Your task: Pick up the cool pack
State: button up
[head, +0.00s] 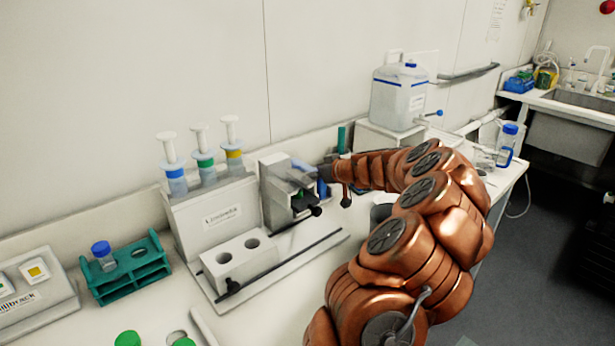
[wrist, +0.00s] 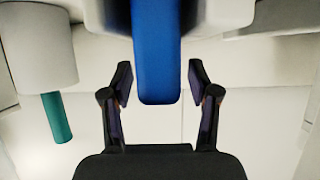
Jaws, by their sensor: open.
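A blue slab, which looks like the cool pack (wrist: 157,45), hangs down from the top of the wrist view, with its rounded end between my fingers. My gripper (wrist: 160,80) is open, with one finger on each side of the slab and a visible gap at both sides. In the head view, a small blue patch (head: 322,187) shows beside the end of my arm, next to a grey device. Most of the pack and my fingers are hidden or too small to make out there.
The grey device (head: 273,190) stands close left of my gripper. Syringe-like tubes (head: 202,160) stand in a white holder further left. A teal rack (head: 130,275) is at the lower left. A large container (head: 398,100) stands behind my arm.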

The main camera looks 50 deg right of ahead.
jog(key=shift+x, duration=1.1)
grip_shut()
